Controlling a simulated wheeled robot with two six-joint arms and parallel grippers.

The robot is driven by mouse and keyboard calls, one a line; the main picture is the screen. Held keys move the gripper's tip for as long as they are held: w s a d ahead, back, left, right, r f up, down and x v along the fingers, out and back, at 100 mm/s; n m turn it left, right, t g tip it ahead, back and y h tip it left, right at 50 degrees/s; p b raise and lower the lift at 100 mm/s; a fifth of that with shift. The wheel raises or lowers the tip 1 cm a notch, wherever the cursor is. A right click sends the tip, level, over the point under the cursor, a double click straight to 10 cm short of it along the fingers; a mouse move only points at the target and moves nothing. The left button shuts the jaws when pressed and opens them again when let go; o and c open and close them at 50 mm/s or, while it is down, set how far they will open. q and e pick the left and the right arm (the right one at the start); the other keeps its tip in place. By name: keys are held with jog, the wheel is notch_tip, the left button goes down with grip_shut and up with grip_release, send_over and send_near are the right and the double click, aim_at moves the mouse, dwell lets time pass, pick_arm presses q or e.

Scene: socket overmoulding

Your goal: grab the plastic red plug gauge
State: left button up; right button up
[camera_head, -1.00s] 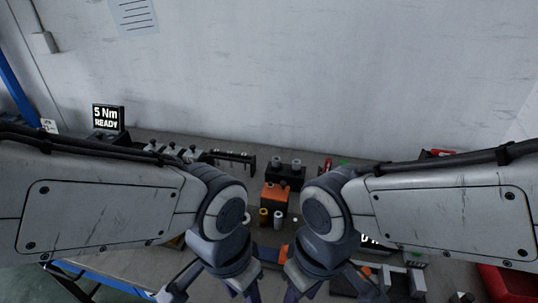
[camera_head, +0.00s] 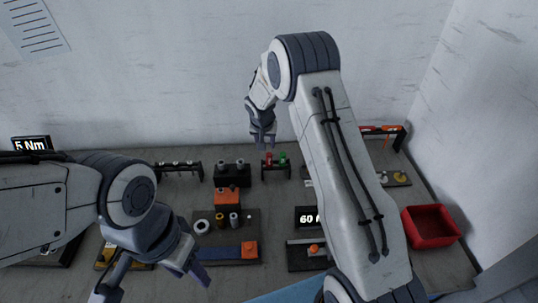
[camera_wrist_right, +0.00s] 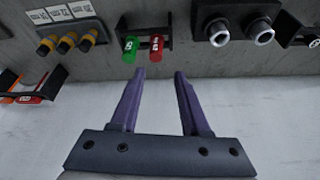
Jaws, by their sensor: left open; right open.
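The red plug gauge (camera_head: 269,158) stands beside a green one (camera_head: 282,158) in a small dark rack at the back of the bench. In the right wrist view the red gauge (camera_wrist_right: 157,44) and the green gauge (camera_wrist_right: 130,46) hang side by side in the picture, just beyond my fingertips. My right gripper (camera_head: 263,142) is open and empty, above and close to the rack; in its wrist view its purple fingers (camera_wrist_right: 160,74) point at the gauges, with the red one near the middle of the gap. My left gripper (camera_head: 150,284) is open, low at the front left.
A black block with two grey cylinders (camera_head: 233,173) stands left of the gauge rack. An orange block (camera_head: 227,198) and a tray with several small parts (camera_head: 248,222) lie in front. A red bin (camera_head: 431,226) is at the right. A rack with red and orange items (camera_head: 381,131) is at back right.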

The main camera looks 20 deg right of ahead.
aim_at(269, 154)
jog(key=x, duration=0.1)
jog(key=p+x, duration=0.1)
jog(key=x, duration=0.3)
jog(key=shift+w+d+f+p, duration=0.1)
jog(key=shift+w+d+p, duration=0.05)
jog(key=shift+d+p, duration=0.2)
jog(key=p+x, duration=0.3)
jog(key=x, duration=0.1)
jog(key=shift+d, duration=0.15)
jog(key=shift+w+d+f, duration=0.1)
jog(key=shift+w+f, duration=0.05)
jog(key=shift+f, duration=0.55)
grip_shut()
